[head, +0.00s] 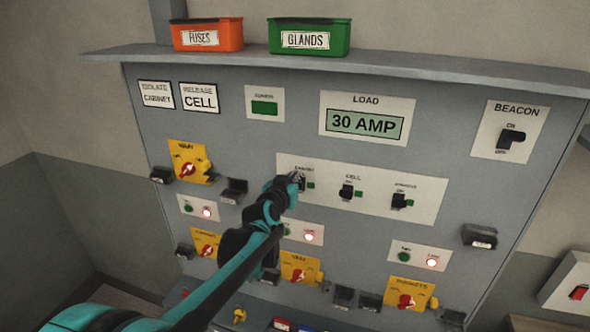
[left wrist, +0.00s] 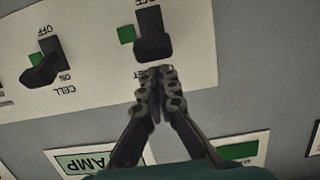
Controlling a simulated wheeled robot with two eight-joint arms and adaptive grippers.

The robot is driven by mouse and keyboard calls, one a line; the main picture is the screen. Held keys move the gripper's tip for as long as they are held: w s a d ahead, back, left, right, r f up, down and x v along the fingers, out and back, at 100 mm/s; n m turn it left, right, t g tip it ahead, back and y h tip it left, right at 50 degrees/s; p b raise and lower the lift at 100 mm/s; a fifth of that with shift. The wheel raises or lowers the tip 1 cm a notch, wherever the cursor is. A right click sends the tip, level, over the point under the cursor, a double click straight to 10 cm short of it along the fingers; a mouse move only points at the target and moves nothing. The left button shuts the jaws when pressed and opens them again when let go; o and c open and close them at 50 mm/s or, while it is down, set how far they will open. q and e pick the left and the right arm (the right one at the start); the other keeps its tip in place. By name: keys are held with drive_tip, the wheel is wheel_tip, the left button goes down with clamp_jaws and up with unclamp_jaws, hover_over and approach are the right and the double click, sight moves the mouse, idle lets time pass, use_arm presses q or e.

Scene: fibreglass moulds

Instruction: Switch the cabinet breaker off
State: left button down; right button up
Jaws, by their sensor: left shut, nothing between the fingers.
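The cabinet breaker (head: 302,184) is the leftmost of three black toggles on a white plate in the head view; my gripper partly covers it. In the left wrist view, upside down, its black lever (left wrist: 152,45) leans toward the ON end, with a green window (left wrist: 126,34) beside it. My left gripper (head: 295,177) is shut and empty. Its fingertips (left wrist: 155,72) are just on the label side of the lever, over the label, very close; I cannot tell if they touch. My right gripper is not in view.
The cell breaker (head: 346,192) and a third breaker (head: 400,201) stand to the right. Above are the load display (head: 366,123) and beacon switch (head: 511,138). Yellow isolators (head: 189,163) and black padlock-like blocks (head: 234,190) stick out lower down. A shelf (head: 400,66) overhangs the panel top.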

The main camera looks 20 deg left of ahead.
use_arm(q)
drive_tip(key=shift+s+f, duration=0.2)
drive_tip(key=shift+f, duration=0.15)
drive_tip(key=shift+w, duration=0.1)
